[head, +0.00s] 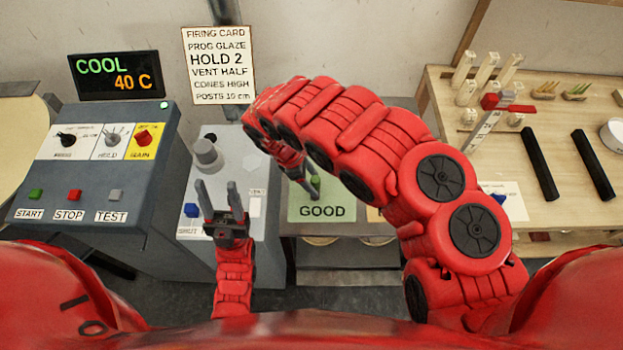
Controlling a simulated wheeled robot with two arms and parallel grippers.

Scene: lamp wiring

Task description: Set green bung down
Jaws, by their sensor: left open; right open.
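A green mat labelled GOOD (322,212) lies on a counter in the middle of the head view. My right gripper (311,187) is over this mat at the end of the arched red arm. It is open, and its fingers are small and partly hidden by the wrist. A small green piece, which may be the green bung (316,181), shows by its fingertips; I cannot tell whether it rests on the mat or touches a finger. My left gripper (218,190) is open and empty, fingers pointing away from me, over the grey box with a knob.
A control panel (50,178) with START, STOP and TEST buttons stands at left below a COOL 40 C display (114,75). A wooden table (570,215) at right holds pale posts (487,72) and dark bars (538,163). A firing card (219,65) hangs behind.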

